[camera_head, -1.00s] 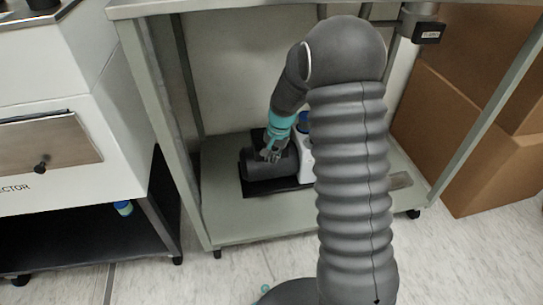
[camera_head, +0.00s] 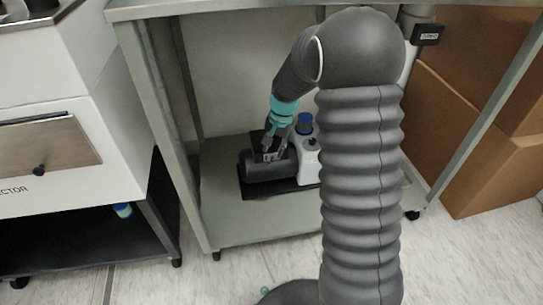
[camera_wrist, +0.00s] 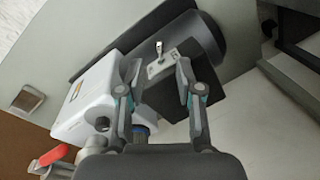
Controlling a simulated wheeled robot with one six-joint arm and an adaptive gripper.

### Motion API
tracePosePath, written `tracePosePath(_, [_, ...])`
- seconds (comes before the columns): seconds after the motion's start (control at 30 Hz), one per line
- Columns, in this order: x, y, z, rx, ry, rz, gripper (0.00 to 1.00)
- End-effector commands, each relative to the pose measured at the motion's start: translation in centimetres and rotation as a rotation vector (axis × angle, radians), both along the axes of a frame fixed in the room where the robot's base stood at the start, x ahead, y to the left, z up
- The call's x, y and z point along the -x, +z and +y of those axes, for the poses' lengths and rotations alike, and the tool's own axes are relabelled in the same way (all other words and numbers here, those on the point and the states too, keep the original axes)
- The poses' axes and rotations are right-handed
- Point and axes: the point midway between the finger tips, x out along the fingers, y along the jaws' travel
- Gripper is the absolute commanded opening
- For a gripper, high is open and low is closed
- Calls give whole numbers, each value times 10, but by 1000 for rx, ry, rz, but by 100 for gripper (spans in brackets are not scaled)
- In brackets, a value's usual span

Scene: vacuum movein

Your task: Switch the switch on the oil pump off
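The oil pump (camera_head: 268,168) stands on the lower shelf of the bench, with a dark cylindrical motor and a white part (camera_head: 308,165) at its right with a blue cap (camera_head: 304,122). In the wrist view the switch (camera_wrist: 159,50) is a small metal lever on a light plate, on a black box (camera_wrist: 172,98) of the pump. My gripper (camera_wrist: 156,68) is open and empty, its two fingers on either side of the plate, with the lever just beyond the fingertips. Contact cannot be told. In the head view my gripper (camera_head: 271,150) is over the pump.
The shelf (camera_head: 225,225) has bare room in front of the pump. Bench legs (camera_head: 165,130) stand at the sides and the bench top (camera_head: 200,8) is above. Brown boxes (camera_head: 480,170) stand at the right, a white cabinet (camera_head: 60,100) at the left. A red handle (camera_wrist: 48,158) shows in the wrist view.

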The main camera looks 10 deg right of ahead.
Motion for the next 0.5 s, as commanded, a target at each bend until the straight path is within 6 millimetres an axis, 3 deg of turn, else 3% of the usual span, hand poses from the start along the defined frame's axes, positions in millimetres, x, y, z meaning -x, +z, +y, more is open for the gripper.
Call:
tracePosePath(0.2, [3,40,-6,1,1,-2,36])
tracePosePath(0.5, [6,62,-8,0,1,2,36])
